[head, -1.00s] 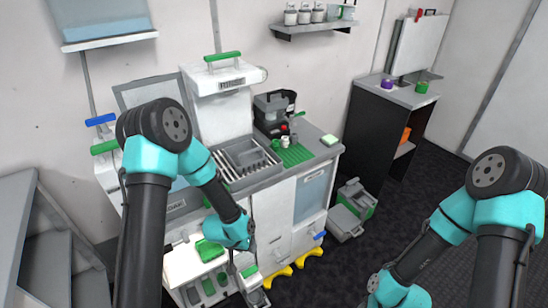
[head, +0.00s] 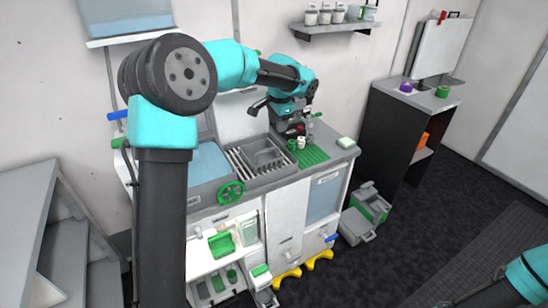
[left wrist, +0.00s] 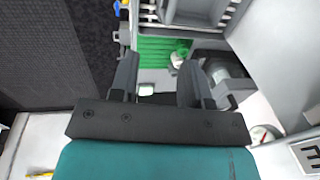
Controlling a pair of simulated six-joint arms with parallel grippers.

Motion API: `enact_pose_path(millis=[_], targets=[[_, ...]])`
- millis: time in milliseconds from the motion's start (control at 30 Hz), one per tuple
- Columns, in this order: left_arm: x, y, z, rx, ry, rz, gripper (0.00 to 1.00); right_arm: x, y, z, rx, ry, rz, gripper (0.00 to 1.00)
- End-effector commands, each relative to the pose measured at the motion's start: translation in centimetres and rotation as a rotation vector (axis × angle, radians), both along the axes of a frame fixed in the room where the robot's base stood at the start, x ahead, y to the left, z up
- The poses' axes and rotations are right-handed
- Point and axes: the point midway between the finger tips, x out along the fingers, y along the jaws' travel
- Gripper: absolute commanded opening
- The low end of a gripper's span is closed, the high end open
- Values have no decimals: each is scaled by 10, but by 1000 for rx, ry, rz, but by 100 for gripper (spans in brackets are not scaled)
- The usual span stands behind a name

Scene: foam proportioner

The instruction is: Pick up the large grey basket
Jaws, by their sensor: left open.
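Part of what looks like this basket shows at the top of the left wrist view (left wrist: 192,12). My left gripper (head: 298,122) is above the back of the green mat, to the right of the basket and apart from it. In the left wrist view my left gripper (left wrist: 157,85) is open, with nothing held between its fingers. Only a teal part of my right arm shows at the lower right corner of the head view; its gripper is not visible.
The ribbed green mat (head: 312,157) holds small red, white and green items near my left gripper. A black machine stands behind them, partly hidden by my arm. A shelf (head: 335,27) hangs above.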

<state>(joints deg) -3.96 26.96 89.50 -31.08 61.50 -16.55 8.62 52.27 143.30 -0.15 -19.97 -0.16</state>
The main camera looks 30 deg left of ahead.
Motion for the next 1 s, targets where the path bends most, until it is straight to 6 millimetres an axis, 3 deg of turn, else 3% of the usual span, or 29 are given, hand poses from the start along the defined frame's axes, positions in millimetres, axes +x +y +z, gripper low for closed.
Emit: enact_pose_path(millis=[33, 133, 500, 667, 1000], targets=[[-2, 7, 15, 20, 1, 5, 43, 0, 0, 0, 0, 0, 0, 43], [-5, 15, 29, 45, 12, 9, 43, 0, 0, 0, 0, 0, 0, 43], [-5, 16, 29, 48, 15, 10, 43, 0, 0, 0, 0, 0, 0, 43], [-4, 18, 14, 48, 16, 10, 43, 0, 0, 0, 0, 0, 0, 43], [2, 27, -42, 47, 19, 9, 43, 0, 0, 0, 0, 0, 0, 43]])
